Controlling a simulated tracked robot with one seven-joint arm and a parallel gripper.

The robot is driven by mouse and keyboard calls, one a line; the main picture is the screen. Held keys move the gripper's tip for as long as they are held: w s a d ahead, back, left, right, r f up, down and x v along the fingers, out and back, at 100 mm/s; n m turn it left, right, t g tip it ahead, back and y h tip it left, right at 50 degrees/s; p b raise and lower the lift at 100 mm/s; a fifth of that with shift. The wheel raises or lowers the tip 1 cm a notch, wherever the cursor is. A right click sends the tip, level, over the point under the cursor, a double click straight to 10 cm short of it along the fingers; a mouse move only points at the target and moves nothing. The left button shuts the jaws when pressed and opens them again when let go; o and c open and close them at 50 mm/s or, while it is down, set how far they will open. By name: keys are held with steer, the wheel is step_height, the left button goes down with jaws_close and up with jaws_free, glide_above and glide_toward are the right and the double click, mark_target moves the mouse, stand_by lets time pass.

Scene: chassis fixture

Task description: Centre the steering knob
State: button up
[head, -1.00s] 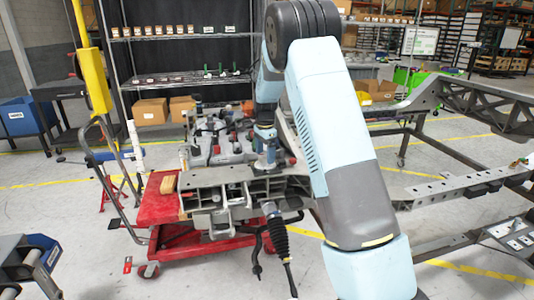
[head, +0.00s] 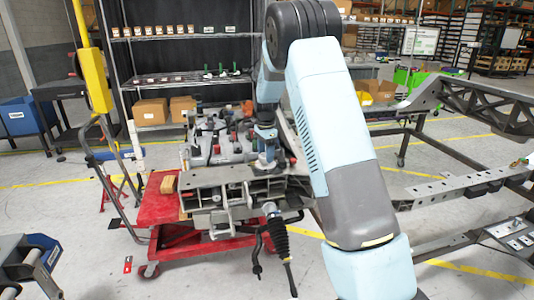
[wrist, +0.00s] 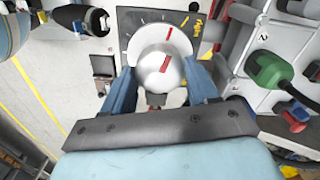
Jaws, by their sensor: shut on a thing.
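The steering knob (wrist: 152,66) is a round silver knob with a red mark, in the upper middle of the wrist view. It sits in front of a silver disc (wrist: 148,37), which has a red line near its top right. Behind is a dark dial plate (wrist: 135,19) with tick marks and yellow lettering at the right. The knob's red mark leans a little to the right of picture-up. My gripper (wrist: 161,76) has a blue finger on each side of the knob and is shut on it. In the head view my gripper (head: 266,158) is down at the chassis fixture; the knob is hidden there.
A green-capped connector (wrist: 272,70) lies close right of my gripper. A black cylindrical part (wrist: 82,18) is at the upper left. The fixture stands on a red cart (head: 160,204). Grey chassis rails (head: 450,187) extend to the right.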

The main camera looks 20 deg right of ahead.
steer(key=shift+n, duration=0.3)
steer(key=n, duration=0.9)
steer(key=shift+w+n, duration=0.1)
steer(key=shift+n, duration=0.3)
steer(key=n, duration=0.5)
steer(key=shift+n, duration=0.3)
steer(key=n, duration=0.4)
steer(key=shift+n, duration=0.3)
steer(key=o, duration=1.1)
steer(key=shift+c, duration=0.2)
